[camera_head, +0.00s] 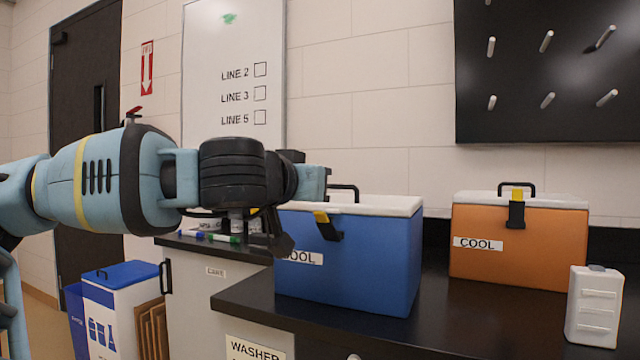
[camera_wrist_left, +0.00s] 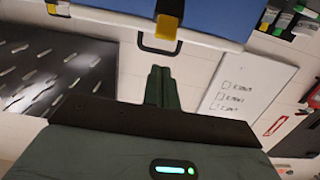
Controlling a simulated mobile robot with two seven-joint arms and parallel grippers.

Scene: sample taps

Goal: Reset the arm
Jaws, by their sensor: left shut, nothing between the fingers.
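My left arm (camera_head: 110,180) reaches in from the left in the head view, raised in front of the whiteboard. Its wrist end overlaps the left edge of the blue cooler. My left gripper (camera_wrist_left: 160,72) shows in the left wrist view with its two fingers together and nothing between them. In that view the scene is upside down, and the blue cooler (camera_wrist_left: 215,14) with its black handle and yellow latch lies beyond the fingers. In the head view the blue cooler (camera_head: 365,260) stands closed on the dark counter, partly hidden by the arm. My right gripper is not in view.
An orange cooler (camera_head: 545,245) and a white bottle (camera_head: 594,308) stand on the counter (camera_head: 450,335) at right. Markers (camera_head: 222,238) lie near the wrist. A whiteboard (camera_head: 235,60) and a black peg board (camera_head: 550,80) hang behind. A blue-lidded bin (camera_head: 122,275) stands lower left.

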